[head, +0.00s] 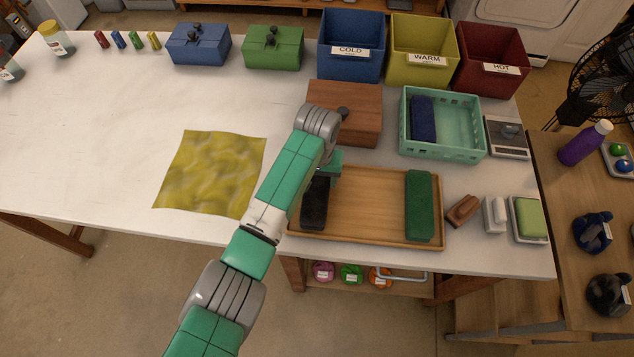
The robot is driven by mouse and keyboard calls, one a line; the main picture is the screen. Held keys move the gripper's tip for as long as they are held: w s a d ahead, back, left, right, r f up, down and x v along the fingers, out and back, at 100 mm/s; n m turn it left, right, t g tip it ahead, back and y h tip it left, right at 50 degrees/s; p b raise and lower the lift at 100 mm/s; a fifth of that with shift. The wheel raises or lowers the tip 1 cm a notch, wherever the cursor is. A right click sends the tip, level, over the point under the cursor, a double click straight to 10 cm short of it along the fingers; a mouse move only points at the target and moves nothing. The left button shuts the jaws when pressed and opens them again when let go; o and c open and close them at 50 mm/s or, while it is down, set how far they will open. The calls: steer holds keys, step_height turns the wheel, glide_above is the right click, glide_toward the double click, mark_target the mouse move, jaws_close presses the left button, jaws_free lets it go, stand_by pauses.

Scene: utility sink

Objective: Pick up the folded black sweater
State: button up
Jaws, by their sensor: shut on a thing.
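The folded black sweater (314,205) is a dark narrow bundle at the left end of the wooden tray (365,212). My gripper (322,180) is over its upper end and shut on it. My arm reaches in from the bottom and covers part of the gripper, so the fingertips are hidden. I cannot tell whether the sweater touches the tray. A folded green bundle (419,206) lies at the tray's right end.
Behind the tray stand a brown wooden box (345,125) and a teal basket (464,155) holding a folded navy bundle (423,118). Bins marked COLD (350,68), WARM (424,75) and HOT (488,80) line the back. A yellow cloth (211,172) lies left; the far-left table is mostly clear.

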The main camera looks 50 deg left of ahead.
mark_target(317, 181)
steer(key=shift+r, duration=0.4)
step_height(317, 181, up, 3)
steer(key=shift+f, duration=0.2)
steer(key=s+d+p, duration=0.1)
steer(key=s+d, duration=0.3)
steer(key=s, duration=0.2)
steer(key=s+d+r+p, duration=0.1)
steer(key=s+d, duration=0.3)
steer(key=s, duration=0.3)
steer(key=shift+s+d+r+p, duration=0.2)
steer(key=shift+s+p, duration=0.1)
steer(key=shift+p, duration=0.1)
